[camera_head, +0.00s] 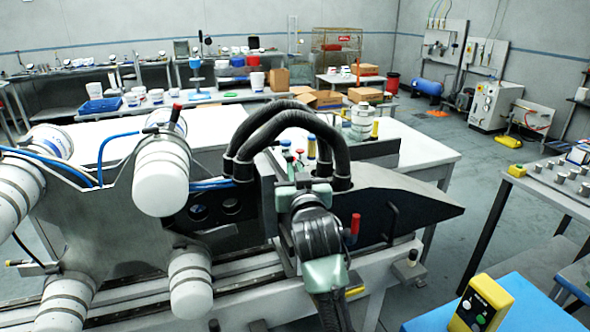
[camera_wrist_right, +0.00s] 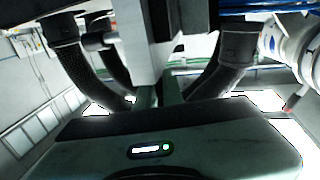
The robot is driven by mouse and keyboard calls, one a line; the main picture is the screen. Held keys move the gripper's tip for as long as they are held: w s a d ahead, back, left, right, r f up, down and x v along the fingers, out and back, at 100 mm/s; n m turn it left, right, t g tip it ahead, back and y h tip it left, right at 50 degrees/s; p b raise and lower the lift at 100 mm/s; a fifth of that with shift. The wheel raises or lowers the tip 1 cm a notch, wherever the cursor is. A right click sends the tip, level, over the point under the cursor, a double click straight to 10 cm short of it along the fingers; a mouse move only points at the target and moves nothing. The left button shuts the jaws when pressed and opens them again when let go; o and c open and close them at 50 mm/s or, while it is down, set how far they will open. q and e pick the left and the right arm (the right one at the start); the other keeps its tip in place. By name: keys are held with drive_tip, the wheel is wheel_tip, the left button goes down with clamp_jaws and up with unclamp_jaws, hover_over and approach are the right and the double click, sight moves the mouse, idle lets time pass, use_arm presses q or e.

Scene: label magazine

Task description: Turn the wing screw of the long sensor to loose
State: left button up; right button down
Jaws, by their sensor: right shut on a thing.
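My right gripper (camera_head: 301,178) reaches up from the bottom centre to the middle of the machine, below the black hoses. In the right wrist view its two green fingers (camera_wrist_right: 160,93) stand close together behind the gripper body, at the underside of a pale block (camera_wrist_right: 150,40). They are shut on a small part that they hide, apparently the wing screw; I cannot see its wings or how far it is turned. I cannot clearly tell the long sensor apart from the machine parts here. My left gripper is not in view.
Thick black hoses (camera_head: 290,115) arch close over the gripper. Red and green knobs (camera_head: 287,148) stand just behind it. White rollers (camera_head: 161,176) are at left, a dark wedge-shaped plate (camera_head: 400,205) at right. A yellow button box (camera_head: 481,305) sits at the lower right.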

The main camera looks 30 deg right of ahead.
drive_tip(key=shift+n+t+y+p, duration=0.3)
drive_tip(key=shift+n+y+p, duration=0.15)
drive_tip(key=shift+y, duration=0.25)
drive_tip(key=c, duration=1.5)
unclamp_jaws()
drive_tip(key=shift+c, duration=0.2)
drive_tip(key=shift+s+a+f+b, duration=0.1)
drive_tip(key=shift+s+a+b, duration=0.15)
drive_tip(key=shift+s, duration=0.25)
drive_tip(key=b+v, duration=0.1)
drive_tip(key=v, duration=0.5)
drive_tip(key=shift+s+b, duration=0.3)
drive_tip(key=shift+s, duration=0.1)
